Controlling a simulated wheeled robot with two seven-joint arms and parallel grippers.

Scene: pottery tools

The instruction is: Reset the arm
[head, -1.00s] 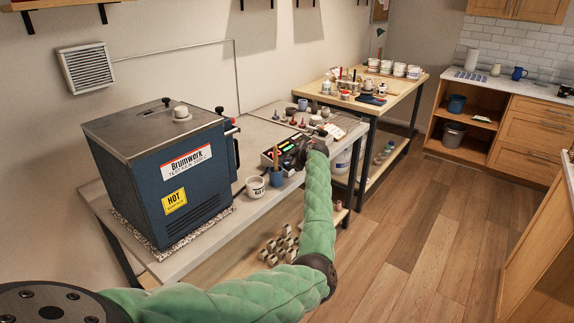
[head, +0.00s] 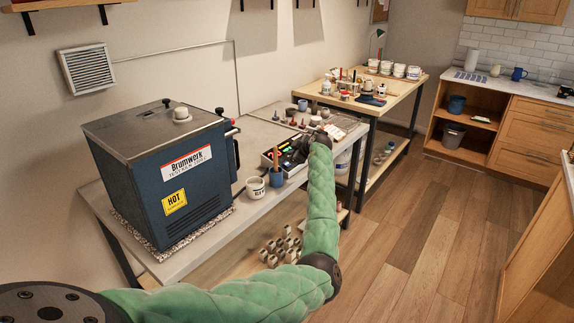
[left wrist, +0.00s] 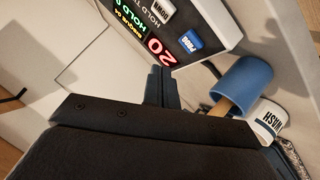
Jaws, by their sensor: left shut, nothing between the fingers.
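My left arm reaches from the lower left across the head view in a green padded sleeve. My left gripper (head: 292,155) is over the kiln table, right by the control box (head: 269,160) with lit red and green displays. In the left wrist view the left gripper (left wrist: 159,72) is shut and empty, its fingertips close to the control box (left wrist: 196,18), near the red display. I cannot tell whether they touch it. My right gripper is in neither view.
A blue kiln (head: 165,170) with a HOT label stands on the table's left. A white cup (head: 255,189) and a blue cup (head: 276,177) with wooden tools stand in front of the control box. Small pots (head: 280,246) sit on the lower shelf. Floor to the right is clear.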

